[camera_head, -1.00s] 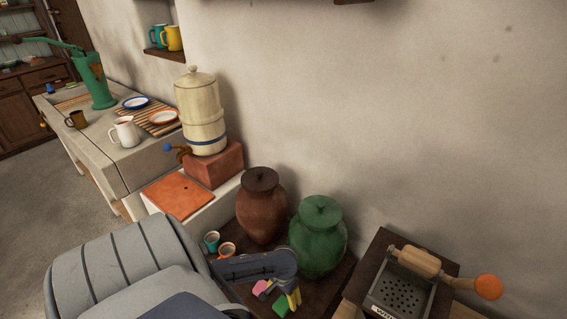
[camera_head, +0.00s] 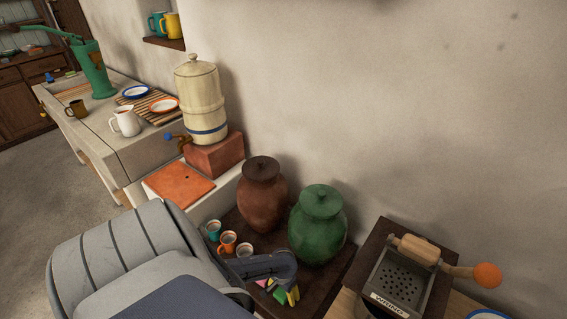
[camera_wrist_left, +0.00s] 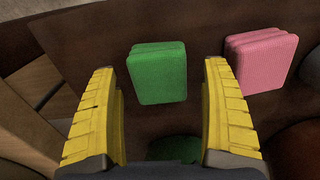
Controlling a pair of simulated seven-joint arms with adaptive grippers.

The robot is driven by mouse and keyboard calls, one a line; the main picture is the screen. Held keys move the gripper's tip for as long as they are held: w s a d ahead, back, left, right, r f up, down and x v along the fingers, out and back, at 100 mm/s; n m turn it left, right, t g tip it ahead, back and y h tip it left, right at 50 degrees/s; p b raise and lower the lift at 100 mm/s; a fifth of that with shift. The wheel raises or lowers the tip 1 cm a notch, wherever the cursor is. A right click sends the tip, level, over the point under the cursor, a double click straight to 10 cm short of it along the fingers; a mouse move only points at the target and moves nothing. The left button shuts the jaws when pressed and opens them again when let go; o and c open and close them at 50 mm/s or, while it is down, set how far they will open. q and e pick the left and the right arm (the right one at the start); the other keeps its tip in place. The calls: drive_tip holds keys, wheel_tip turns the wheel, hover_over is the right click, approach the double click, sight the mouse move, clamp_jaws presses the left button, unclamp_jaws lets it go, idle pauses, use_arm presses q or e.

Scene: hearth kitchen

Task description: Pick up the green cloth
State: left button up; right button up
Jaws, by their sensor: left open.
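The green cloth (camera_wrist_left: 158,74) is a small folded block lying on the dark wooden board, seen in the left wrist view between and beyond my left gripper's fingertips. In the head view only a bit of the green cloth (camera_head: 280,295) shows beside the fingers. My left gripper (camera_head: 291,295) is open and empty, its yellow fingers pointing down over the cloth, one to each side in the wrist view. They appear apart from it. My right gripper is in neither view.
A folded pink cloth (camera_wrist_left: 262,60) lies right of the green one in the wrist view. A green jar (camera_head: 318,228), a brown jar (camera_head: 262,185) and cups (camera_head: 228,241) stand close to my arm.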

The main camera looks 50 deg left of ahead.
use_arm(q)
drive_tip(key=shift+f, duration=0.7)
drive_tip(key=c, duration=1.2)
